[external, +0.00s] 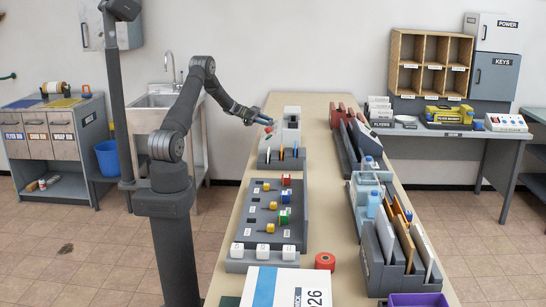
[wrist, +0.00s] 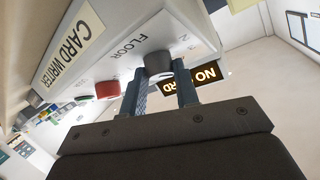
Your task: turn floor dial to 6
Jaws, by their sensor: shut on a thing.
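The floor dial (wrist: 157,64) is a dark grey round knob on the white sloping face of the card writer (wrist: 110,45). The word FLOOR is printed beside it. A digit that looks like 2 shows near it, but the dial's setting cannot be read. My gripper (wrist: 161,72) is shut on the dial, one finger on each side. In the external view my gripper (external: 266,121) reaches from the left to the card writer (external: 291,113) at the far end of the long table. The dial is too small to make out there.
A red button (wrist: 108,90) is left of the fingers, and a lit sign (wrist: 192,76), partly hidden, seems to read NO CARD. On the table (external: 233,208), a grey panel with coloured knobs (external: 268,210) stands nearer the camera. Grey file racks (external: 380,262) line the right side.

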